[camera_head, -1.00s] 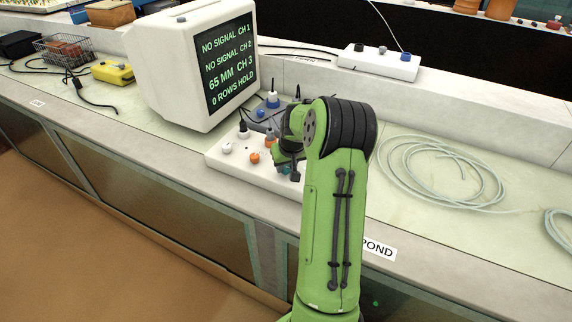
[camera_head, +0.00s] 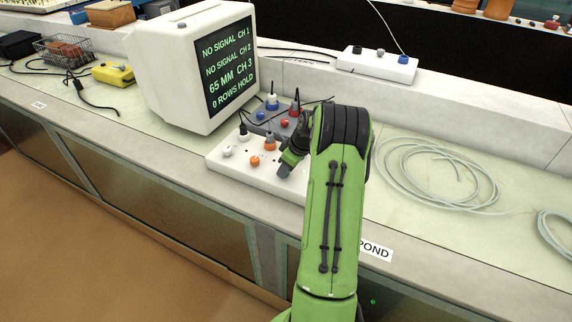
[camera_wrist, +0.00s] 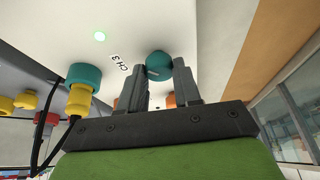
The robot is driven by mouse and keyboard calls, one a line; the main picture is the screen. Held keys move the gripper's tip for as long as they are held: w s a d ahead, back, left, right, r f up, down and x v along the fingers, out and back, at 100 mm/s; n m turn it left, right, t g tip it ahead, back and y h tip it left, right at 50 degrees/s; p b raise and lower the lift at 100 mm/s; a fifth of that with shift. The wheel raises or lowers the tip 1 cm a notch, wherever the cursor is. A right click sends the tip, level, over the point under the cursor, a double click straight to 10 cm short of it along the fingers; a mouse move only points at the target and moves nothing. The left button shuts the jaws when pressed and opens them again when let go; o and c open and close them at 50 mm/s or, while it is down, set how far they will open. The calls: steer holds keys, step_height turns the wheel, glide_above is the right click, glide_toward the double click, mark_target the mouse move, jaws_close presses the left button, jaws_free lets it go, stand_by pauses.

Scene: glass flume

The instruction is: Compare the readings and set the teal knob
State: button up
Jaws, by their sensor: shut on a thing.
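The monitor (camera_head: 222,65) reads no signal for CH 1 and CH 2, 65 MM for CH 3, and 0 ROWS HOLD. The teal knob (camera_wrist: 158,62) sits between my fingertips in the wrist view, by the CH 3 label (camera_wrist: 121,65); my gripper (camera_wrist: 159,72) is shut on it. In the head view my gripper (camera_head: 284,169) is at the right part of the white control box (camera_head: 232,172), and the teal knob is hidden. A white knob (camera_head: 227,152) and an orange knob (camera_head: 255,160) show to its left.
A teal-and-yellow plug (camera_wrist: 82,82) with a black cable stands beside my fingers in the wrist view. A grey box with blue and red plugs (camera_head: 295,104) stands behind the control box. Coiled clear tubing (camera_head: 440,172) lies to the right. A second white box (camera_head: 377,64) stands on the back ledge.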

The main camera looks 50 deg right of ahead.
steer(key=n+y+p, duration=0.1)
steer(key=n, duration=0.1)
steer(key=n+g+p, duration=0.1)
steer(key=n+p, duration=0.1)
steer(key=n, duration=0.1)
steer(key=shift+d+r+y, duration=0.1)
steer(key=shift+d+y, duration=0.05)
steer(key=shift+y, duration=0.25)
steer(key=shift+w+n+g+y+p, duration=0.1)
steer(key=shift+n+g+y+p, duration=0.2)
steer(key=shift+n+p, duration=0.65)
steer(key=shift+n+g+y+p, duration=0.25)
steer(key=shift+n+p, duration=0.2)
steer(key=shift+n, duration=1)
steer(key=o, duration=1.1)
steer(key=shift+c, duration=0.2)
steer(key=shift+d, duration=0.1)
steer(key=p+v, duration=0.5)
steer(key=v, duration=1)
steer(key=shift+r+p, duration=0.3)
steer(key=shift+p, duration=0.05)
